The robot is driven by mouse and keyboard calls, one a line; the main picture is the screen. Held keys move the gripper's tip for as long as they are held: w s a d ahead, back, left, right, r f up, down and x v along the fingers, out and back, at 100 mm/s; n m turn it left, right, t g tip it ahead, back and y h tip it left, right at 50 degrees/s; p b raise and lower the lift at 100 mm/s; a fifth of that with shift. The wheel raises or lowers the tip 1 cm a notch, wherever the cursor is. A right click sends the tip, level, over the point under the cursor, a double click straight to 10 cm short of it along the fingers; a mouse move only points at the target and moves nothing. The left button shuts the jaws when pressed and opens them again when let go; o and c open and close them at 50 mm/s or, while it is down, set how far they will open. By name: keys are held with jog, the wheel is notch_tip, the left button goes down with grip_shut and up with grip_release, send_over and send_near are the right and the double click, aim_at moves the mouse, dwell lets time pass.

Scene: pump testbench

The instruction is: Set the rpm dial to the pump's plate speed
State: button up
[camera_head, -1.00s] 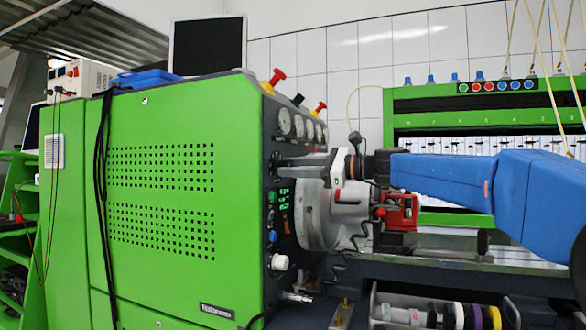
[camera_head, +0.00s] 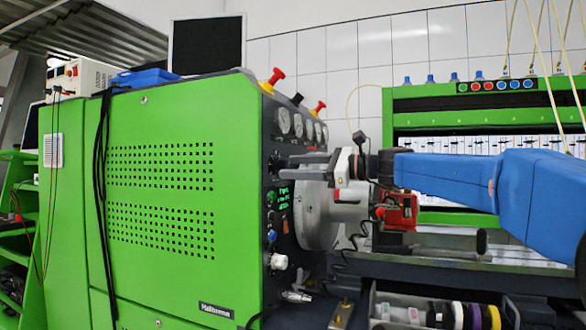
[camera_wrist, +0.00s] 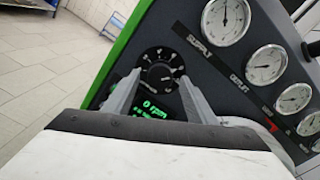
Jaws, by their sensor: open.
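The rpm dial (camera_wrist: 158,70) is a black round knob with white markings on the dark panel, seen in the wrist view. My gripper (camera_wrist: 159,80) is open, with one finger on each side of the dial's lower part in that view. I cannot tell whether the fingers touch it. A green display (camera_wrist: 153,110) below the dial reads "0 rpm", with a smaller line under it. In the head view my gripper (camera_head: 300,161) points left at the panel, and the display (camera_head: 284,199) is just below it. A red pump (camera_head: 399,211) sits on the bench; its plate is not readable.
Several round gauges (camera_wrist: 265,65) sit right of the dial. In the head view, a large grey disc (camera_head: 318,215) stands close under my gripper. A white knob (camera_head: 279,262) sticks out low on the green cabinet's (camera_head: 180,255) front panel.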

jog(key=v, duration=1.6)
jog(key=shift+d, duration=0.2)
jog(key=shift+s+f, duration=0.1)
jog(key=s+d+f+n+h, duration=0.1)
jog(key=s+f+n+h, duration=0.25)
jog(key=s+f, duration=0.6)
jog(key=s+f+n+h, duration=0.2)
jog(key=s+f+h, duration=0.35)
jog(key=f, duration=0.75)
jog(key=s+d+f+n+h, duration=0.2)
jog(key=s+d+f, duration=0.3)
jog(key=f, duration=0.3)
jog(key=s+d+f+n+h, duration=0.3)
jog(key=s+d+f+n, duration=0.1)
jog(key=s+f, duration=0.3)
jog(key=s+d+f+n+g+h, duration=0.1)
jog(key=s+d+f+n+h, duration=0.2)
jog(key=s+f, duration=0.4)
notch_tip(320, 180, down, 3)
jog(key=d+n, duration=0.1)
jog(key=d, duration=0.1)
jog(key=shift+d+f, duration=0.25)
jog(key=shift+d, duration=0.05)
